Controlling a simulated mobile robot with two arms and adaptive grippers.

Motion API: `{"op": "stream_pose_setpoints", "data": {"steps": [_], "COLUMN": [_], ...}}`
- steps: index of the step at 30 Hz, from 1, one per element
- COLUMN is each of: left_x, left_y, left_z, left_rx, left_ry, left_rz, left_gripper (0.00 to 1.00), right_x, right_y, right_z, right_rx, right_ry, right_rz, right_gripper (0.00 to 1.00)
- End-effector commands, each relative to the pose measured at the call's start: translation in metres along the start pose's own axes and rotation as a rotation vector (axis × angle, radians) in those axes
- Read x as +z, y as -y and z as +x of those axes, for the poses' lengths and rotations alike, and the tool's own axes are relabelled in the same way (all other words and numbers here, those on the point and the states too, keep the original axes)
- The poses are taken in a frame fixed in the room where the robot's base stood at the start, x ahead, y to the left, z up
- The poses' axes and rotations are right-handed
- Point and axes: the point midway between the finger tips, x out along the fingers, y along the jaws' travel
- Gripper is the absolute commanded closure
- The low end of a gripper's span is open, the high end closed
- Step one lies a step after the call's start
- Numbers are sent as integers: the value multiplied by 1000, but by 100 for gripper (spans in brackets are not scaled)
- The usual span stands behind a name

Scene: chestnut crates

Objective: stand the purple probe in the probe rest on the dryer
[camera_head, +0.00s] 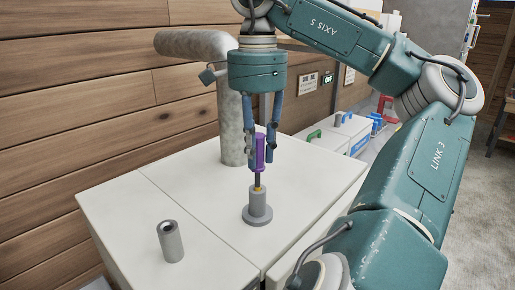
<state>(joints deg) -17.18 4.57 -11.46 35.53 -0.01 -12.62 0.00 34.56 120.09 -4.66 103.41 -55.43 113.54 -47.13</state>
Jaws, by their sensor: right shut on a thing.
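The purple probe (260,152) is upright in my right gripper (267,145), which is shut on its purple handle. Its dark shaft points down. The shaft's lower end meets a yellow spot at the top of a grey post with a round base (259,211), which stands on the white dryer top (310,200). I cannot tell whether the tip is inside the post or just above it. A hollow grey cylinder (171,243) stands apart on the dryer, nearer the front left. Which of these two is the probe rest is not marked. My left gripper is not in view.
A thick grey pipe (233,120) rises from the dryer behind the gripper and bends left. A plank wall (80,110) runs along the left. White boxes with green, blue and red handles (342,133) stand farther back. The dryer top between cylinder and post is clear.

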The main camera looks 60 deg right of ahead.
Motion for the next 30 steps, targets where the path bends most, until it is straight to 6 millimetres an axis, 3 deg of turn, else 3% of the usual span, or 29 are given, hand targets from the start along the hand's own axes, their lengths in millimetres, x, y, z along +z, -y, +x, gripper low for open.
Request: {"op": "stream_pose_setpoints", "data": {"steps": [30], "left_x": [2], "left_y": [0], "left_z": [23], "left_rx": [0], "left_ry": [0], "left_rz": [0], "left_gripper": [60], "right_x": [0], "right_y": [0], "right_z": [27], "right_rx": [0], "right_ry": [0], "right_rz": [0], "right_gripper": [100]}}
